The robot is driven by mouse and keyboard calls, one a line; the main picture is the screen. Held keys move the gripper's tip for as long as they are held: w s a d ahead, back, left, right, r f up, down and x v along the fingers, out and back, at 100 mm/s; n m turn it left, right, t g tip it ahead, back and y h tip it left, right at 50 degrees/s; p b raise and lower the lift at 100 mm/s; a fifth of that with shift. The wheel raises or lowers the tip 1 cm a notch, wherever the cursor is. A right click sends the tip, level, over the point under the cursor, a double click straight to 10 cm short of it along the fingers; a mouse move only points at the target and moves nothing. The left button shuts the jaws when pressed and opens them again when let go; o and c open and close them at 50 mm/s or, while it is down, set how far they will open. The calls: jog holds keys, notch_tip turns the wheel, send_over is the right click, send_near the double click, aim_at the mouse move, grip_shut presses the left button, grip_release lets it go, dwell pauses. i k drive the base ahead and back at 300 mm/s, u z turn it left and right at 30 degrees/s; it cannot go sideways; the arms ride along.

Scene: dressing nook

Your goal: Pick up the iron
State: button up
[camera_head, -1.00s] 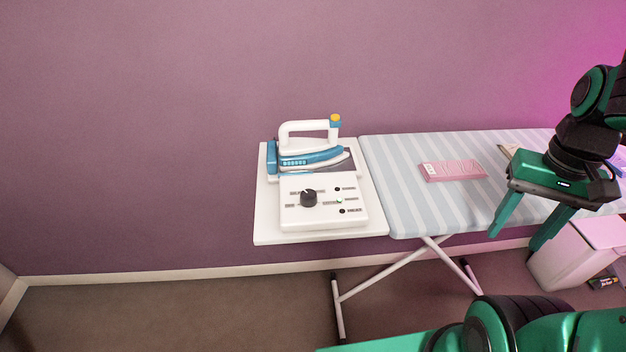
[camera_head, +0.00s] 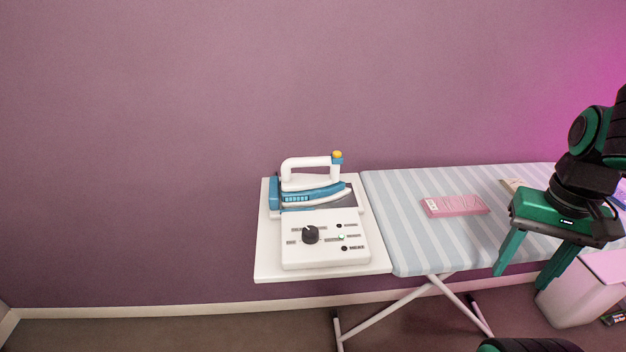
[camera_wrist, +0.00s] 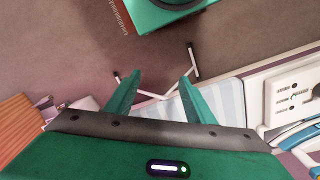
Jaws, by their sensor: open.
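The iron (camera_head: 313,188) is white and blue with a white handle and a yellow knob. In the wrist view part of the iron (camera_wrist: 300,135) shows at the right edge, beside the stand (camera_wrist: 289,92). My gripper (camera_head: 524,281) is open and empty, over the right part of the board and well to the right of the iron. Its two fingers (camera_wrist: 155,92) show in the wrist view with nothing between them.
The ironing board (camera_head: 402,215) has a striped cover and crossed white legs. A pink box (camera_head: 455,206) lies on it between the iron and my gripper. A white bin (camera_head: 575,296) stands at the lower right. The wall behind is bare.

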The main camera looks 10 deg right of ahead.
aim_at(299, 190)
jog(key=z, duration=1.25)
jog(key=k, duration=1.05)
jog(key=u, duration=1.15)
jog(key=i, duration=1)
jog(key=u, duration=0.05)
